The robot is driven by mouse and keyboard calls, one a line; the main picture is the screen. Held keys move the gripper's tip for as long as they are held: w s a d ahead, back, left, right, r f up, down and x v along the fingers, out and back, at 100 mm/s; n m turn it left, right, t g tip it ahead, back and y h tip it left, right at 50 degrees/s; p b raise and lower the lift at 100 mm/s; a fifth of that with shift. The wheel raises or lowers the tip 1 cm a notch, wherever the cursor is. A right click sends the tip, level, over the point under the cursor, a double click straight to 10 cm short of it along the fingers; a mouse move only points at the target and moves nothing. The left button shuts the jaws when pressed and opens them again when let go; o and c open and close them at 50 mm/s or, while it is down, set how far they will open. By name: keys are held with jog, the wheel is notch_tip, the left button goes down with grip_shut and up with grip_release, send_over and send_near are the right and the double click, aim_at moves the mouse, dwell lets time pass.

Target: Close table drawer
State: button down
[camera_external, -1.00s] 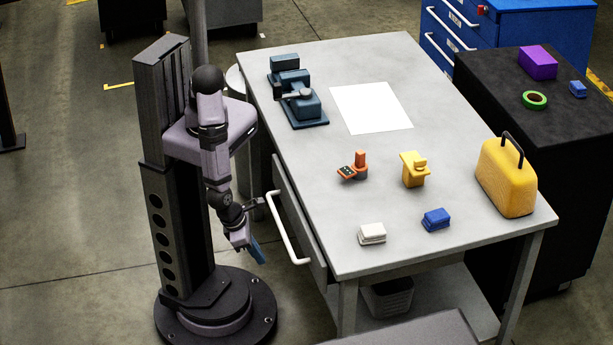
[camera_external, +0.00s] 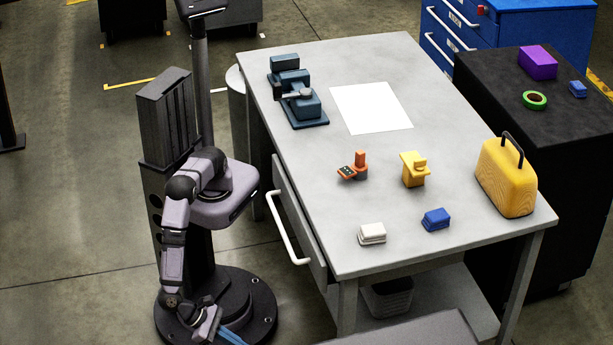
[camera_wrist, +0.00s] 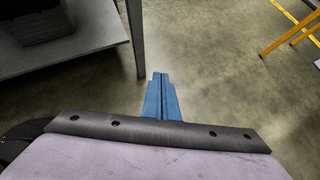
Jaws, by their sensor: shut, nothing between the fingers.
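The table drawer (camera_external: 308,238) is in the left side of the grey table (camera_external: 235,130). Its grey front carries a long white bar handle (camera_external: 287,230). My gripper (camera_external: 233,338) is low at the bottom of the external view, left of and below the drawer, apart from the handle. Its blue fingers (camera_wrist: 160,80) are together and empty in the wrist view, pointing over bare floor. The drawer does not show clearly in the wrist view.
A table leg (camera_wrist: 135,38) and the lower shelf (camera_wrist: 90,35) with a dark bin (camera_wrist: 38,20) are left of my fingers in the wrist view. Orange legs (camera_wrist: 288,35) stand far right. A grey surface (camera_external: 410,332) is at the front.

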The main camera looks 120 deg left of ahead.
jog(key=w+a+r+n+t+y, duration=0.1)
jog(key=w+r+n+t+y, duration=0.1)
jog(key=r, duration=0.5)
jog(key=w+a+r+n+t+y, duration=0.1)
jog(key=w+r+y, duration=0.1)
jog(key=r, duration=0.5)
jog(key=n+y, duration=0.3)
jog(key=y, duration=0.2)
send_near(315, 268)
jog(key=x, duration=0.2)
jog(key=b+x, duration=0.1)
jog(key=x, duration=0.3)
jog(key=shift+a+f, duration=0.1)
jog(key=shift+f, duration=0.15)
jog(key=shift+w+a, duration=0.1)
jog(key=shift+p+x, duration=0.65)
jog(key=shift+x, duration=1.55)
jog(key=shift+r, duration=0.2)
